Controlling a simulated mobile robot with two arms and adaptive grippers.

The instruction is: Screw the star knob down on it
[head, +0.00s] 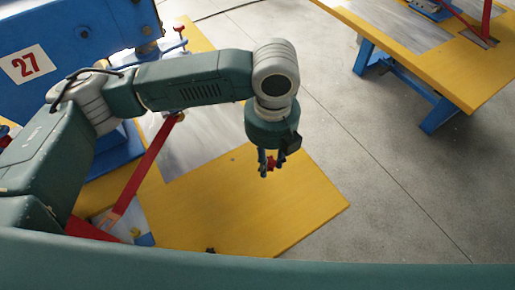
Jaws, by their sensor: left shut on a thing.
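My left gripper (270,172) hangs pointing down over the yellow board of the near bench. It is shut on a small red star knob (271,163), which shows between its fingers. I cannot tell how far the knob is above the board. Nothing that the knob could be threaded on is clear under it. My right gripper is out of view.
The yellow board (285,205) is mostly clear. A small dark piece (210,250) sits at its near edge. A red bar (147,170) slants across the bench at left. A blue machine (55,35) marked 27 stands behind. A second yellow bench (450,75) is at upper right, with bare floor between.

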